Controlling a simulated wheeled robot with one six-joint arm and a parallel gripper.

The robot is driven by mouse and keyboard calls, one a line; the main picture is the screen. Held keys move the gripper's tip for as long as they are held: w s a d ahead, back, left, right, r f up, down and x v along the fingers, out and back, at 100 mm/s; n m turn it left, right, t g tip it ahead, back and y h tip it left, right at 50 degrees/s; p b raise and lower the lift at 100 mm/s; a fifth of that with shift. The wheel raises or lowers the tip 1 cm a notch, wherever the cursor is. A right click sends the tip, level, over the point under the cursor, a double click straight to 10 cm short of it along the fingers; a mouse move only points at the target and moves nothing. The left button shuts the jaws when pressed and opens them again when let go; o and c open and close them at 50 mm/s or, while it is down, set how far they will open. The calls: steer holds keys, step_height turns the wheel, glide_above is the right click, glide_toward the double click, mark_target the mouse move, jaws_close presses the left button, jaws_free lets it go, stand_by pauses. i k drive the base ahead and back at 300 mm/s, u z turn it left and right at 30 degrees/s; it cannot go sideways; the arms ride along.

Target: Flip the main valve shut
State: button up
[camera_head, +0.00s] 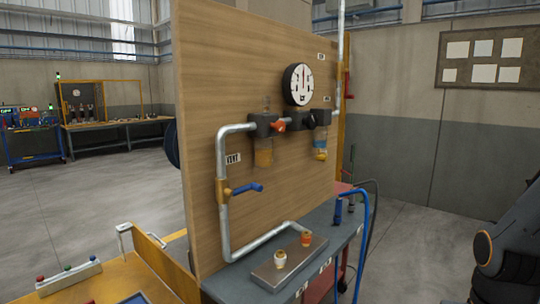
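A wooden panel (215,70) carries grey pipework. A brass valve (222,191) sits on the vertical pipe below the VENT label (233,159); its blue lever (247,188) points right, across the pipe. A red-orange knob (278,127) shows on the pipe between dark units. A small red part (347,83) shows by the vertical pipe at the panel's right edge; its shape is unclear. No readable label tells me which one is the main valve. Part of my dark arm shows at the right edge; my gripper is not in view.
A round gauge (298,84) is on the panel. A metal block (283,268) with two fittings rests on the grey bench (215,290). A blue hose (363,235) hangs at the bench's right. Floor between bench and my arm is mostly clear.

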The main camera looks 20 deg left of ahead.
mark_target(346, 96)
steer(key=u, duration=0.25)
steer(key=i, duration=1.2)
steer(key=z, duration=0.35)
